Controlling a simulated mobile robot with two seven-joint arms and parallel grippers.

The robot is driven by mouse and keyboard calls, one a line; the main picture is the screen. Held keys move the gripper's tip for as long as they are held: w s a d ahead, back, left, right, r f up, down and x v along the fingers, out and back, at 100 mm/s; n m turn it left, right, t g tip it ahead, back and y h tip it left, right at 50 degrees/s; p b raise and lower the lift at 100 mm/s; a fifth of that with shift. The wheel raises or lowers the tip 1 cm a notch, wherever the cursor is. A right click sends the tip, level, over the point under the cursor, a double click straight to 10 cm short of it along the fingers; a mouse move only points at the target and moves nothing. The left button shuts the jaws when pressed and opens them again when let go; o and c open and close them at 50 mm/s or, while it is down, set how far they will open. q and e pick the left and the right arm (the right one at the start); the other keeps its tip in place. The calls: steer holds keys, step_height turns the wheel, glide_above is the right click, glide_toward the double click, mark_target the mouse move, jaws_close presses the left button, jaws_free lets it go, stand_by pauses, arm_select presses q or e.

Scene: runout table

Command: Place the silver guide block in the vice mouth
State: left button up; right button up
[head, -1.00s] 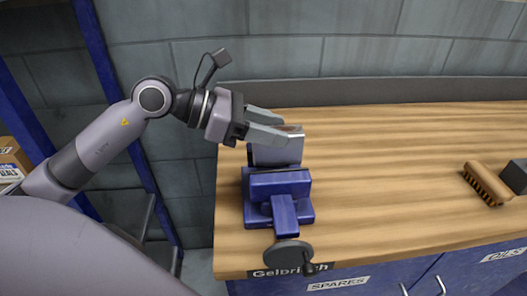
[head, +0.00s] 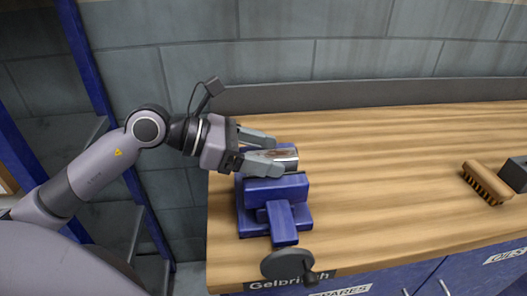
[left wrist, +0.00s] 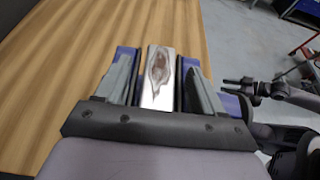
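The silver guide block (head: 287,158) sits low in the mouth of the blue vice (head: 277,190), between its jaws. Its shiny top face shows in the left wrist view (left wrist: 158,78). My left gripper (head: 279,156) is open, with one finger on each side of the block. In the left wrist view a gap shows between each finger and the block. The block's lower part is hidden by the vice jaws and fingers. A dark gripper, apparently my right one (left wrist: 243,87), shows small at the right of the left wrist view, away from the block.
The vice stands at the left end of the wooden bench (head: 400,200), its handle (head: 288,264) over the front edge. A brush (head: 486,182) and a dark block (head: 515,176) lie at the right. The bench between is clear.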

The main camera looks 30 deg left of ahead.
arm_select(q)
steer(key=shift+r, duration=0.2)
steer(key=shift+s+a, duration=0.15)
steer(key=shift+a, duration=0.15)
steer(key=b+v, duration=0.3)
steer(key=v, duration=0.8)
steer(key=shift+a+r, duration=0.1)
stand_by(0.5)
steer(key=shift+s, duration=0.1)
